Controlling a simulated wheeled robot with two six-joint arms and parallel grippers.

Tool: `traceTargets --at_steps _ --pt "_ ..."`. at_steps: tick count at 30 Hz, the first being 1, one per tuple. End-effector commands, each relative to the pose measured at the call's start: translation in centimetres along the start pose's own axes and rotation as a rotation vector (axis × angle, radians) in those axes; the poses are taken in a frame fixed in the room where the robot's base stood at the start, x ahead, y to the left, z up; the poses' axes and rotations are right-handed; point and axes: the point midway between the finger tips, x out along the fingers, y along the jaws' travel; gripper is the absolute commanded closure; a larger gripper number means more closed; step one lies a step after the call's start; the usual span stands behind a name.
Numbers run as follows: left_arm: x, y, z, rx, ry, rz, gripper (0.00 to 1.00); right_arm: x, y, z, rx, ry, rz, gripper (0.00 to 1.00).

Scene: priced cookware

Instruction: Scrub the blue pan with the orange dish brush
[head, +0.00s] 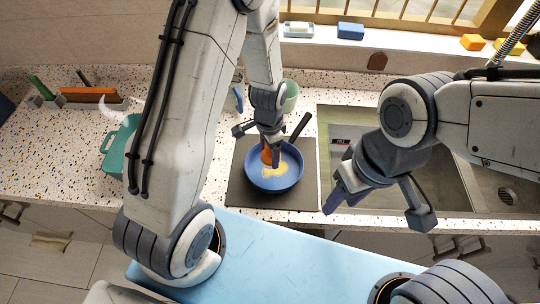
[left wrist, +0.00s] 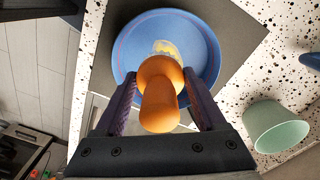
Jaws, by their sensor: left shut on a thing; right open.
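The blue pan (head: 289,180) sits on a dark mat on the counter, its dark handle pointing to the back right. A pale yellow patch (head: 275,171) lies on its inside, also visible in the left wrist view (left wrist: 166,47). My left gripper (head: 270,146) is over the pan, shut on the orange dish brush (head: 266,156). In the left wrist view the brush (left wrist: 160,100) stands between the two fingers, over the pan (left wrist: 205,60). Its bristles are hidden, so contact is unclear. My right gripper (head: 378,206) is open and empty, right of the mat.
The dark mat (head: 240,190) lies left of the sink (head: 455,185). A pale green cup (head: 291,95) stands behind the pan. A teal container (head: 118,145) is at the left. A sponge (head: 351,31) and other small items line the windowsill.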

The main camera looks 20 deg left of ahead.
Motion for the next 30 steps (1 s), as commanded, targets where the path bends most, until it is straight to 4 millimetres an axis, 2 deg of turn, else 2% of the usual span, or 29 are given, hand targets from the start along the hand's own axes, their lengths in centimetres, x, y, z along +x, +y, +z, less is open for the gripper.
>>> traceTargets --at_steps 1,4,13,17,24,30 --pt "0.8 0.2 -0.1 0.002 -0.001 0.001 1.00 0.7 0.1 0.0 0.001 0.000 0.000 0.53" --pt "1.4 0.5 -0.2 0.001 0.000 0.001 1.00 1.1 0.1 0.1 0.002 0.000 0.000 0.53" --pt "1.4 0.6 -0.3 -0.001 0.001 0.000 1.00 1.1 0.1 0.1 0.002 0.000 0.000 0.53" --pt "0.8 0.6 -0.3 -0.002 0.000 0.000 1.00 0.4 0.0 0.0 0.002 0.000 0.000 0.53" --pt "-0.9 0.3 -0.1 -0.007 0.000 0.001 1.00 -2.2 -0.2 -0.1 -0.003 0.000 0.000 0.53" --pt "0.6 0.2 0.0 -0.009 0.000 0.001 1.00 -1.0 -0.1 -0.1 -0.002 0.000 0.000 0.53"
